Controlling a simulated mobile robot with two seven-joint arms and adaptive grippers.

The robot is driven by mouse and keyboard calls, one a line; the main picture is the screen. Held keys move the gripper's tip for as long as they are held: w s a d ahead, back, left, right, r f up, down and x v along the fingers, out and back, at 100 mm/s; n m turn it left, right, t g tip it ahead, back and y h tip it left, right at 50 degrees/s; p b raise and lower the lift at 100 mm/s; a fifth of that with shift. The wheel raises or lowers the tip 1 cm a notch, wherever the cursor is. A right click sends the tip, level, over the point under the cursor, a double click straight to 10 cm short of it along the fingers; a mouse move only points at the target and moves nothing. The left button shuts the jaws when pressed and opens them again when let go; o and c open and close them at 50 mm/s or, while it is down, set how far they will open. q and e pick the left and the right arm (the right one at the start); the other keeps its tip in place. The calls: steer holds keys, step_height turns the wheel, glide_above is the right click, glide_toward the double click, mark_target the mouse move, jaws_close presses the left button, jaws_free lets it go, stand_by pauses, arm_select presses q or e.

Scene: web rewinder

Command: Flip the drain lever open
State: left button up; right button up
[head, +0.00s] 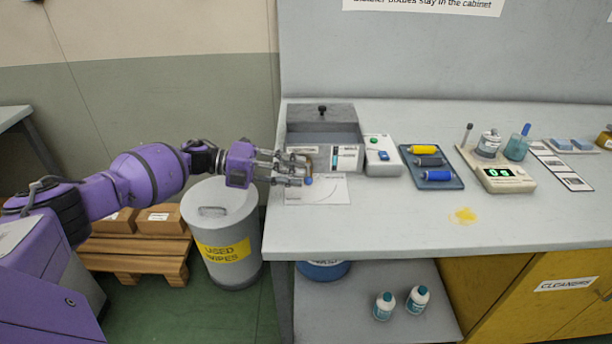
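A grey open-topped metal box (348,112) stands at the left end of the bench, with a labelled front face. A small lever (309,181) with a blue end and a tan part shows low at the left of that front. It seems to hang downward, but my fingers partly hide it. My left gripper (302,170) reaches in from the left, with its fingertips right beside the lever. Its fingers are apart with a gap between them. I cannot tell whether they touch the lever. My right gripper is not in view.
A white sheet (330,190) lies below the lever. A white control box (381,163) with buttons and a blue tray (450,179) of rollers stand to the right. A yellow spill (464,216) marks the bench. A used-wipes bin (228,222) stands below my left forearm.

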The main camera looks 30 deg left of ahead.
arm_select(q)
steer(key=v, duration=0.8)
stand_by(0.4)
